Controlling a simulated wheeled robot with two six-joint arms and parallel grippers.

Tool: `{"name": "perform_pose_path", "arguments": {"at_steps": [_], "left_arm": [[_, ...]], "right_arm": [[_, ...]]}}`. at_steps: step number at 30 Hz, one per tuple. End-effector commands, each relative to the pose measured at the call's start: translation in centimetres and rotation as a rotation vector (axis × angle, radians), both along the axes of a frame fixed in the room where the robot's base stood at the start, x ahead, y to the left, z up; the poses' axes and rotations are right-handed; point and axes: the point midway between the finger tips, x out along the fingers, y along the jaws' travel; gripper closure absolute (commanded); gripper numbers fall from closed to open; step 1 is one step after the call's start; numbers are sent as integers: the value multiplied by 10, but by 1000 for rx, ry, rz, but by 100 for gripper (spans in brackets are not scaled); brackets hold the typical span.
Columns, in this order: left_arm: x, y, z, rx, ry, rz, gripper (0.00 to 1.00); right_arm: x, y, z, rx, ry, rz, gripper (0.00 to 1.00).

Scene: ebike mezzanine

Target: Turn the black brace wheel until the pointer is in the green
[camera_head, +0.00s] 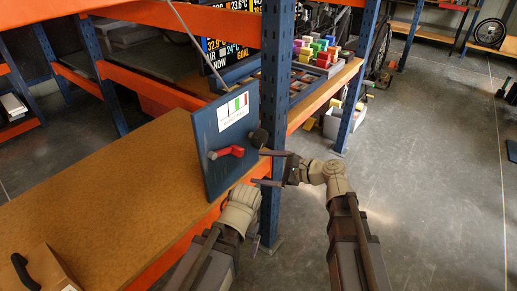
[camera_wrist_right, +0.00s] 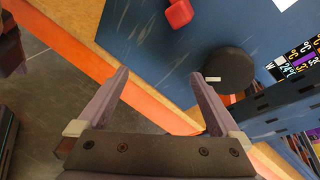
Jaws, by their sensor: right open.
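The blue board (camera_head: 211,180) stands upright on the wooden shelf. It carries a white gauge card (camera_head: 225,116) with a green and a red band; I cannot make out a pointer. A red lever (camera_head: 226,152) sits below the card. The black brace wheel (camera_head: 258,138) is at the board's right side; it is a dark disc with a small pale mark in the right wrist view (camera_wrist_right: 231,71). My right gripper (camera_head: 268,167) is open and empty, just below and right of the wheel, apart from it.
A blue rack post (camera_head: 277,95) stands close behind the wheel. An orange shelf beam (camera_head: 177,243) runs under the wooden shelf (camera_head: 105,185). Coloured blocks (camera_head: 318,50) and a display (camera_head: 216,54) stand farther back. The floor (camera_head: 430,180) at right is clear.

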Motion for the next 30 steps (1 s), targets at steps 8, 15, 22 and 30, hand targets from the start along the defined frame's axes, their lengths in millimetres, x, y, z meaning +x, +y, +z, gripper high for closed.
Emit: {"name": "perform_pose_path", "arguments": {"at_steps": [8,15,22,30], "left_arm": [[0,0,-22,0,0,0,0],[0,0,-23,0,0,0,0],[0,0,-23,0,0,0,0],[0,0,-23,0,0,0,0]], "right_arm": [[42,-41,36,418,181,-207,0],[47,-49,45,493,215,-232,0],[62,-28,45,490,215,-228,0],[85,3,45,488,213,-228,0]]}}
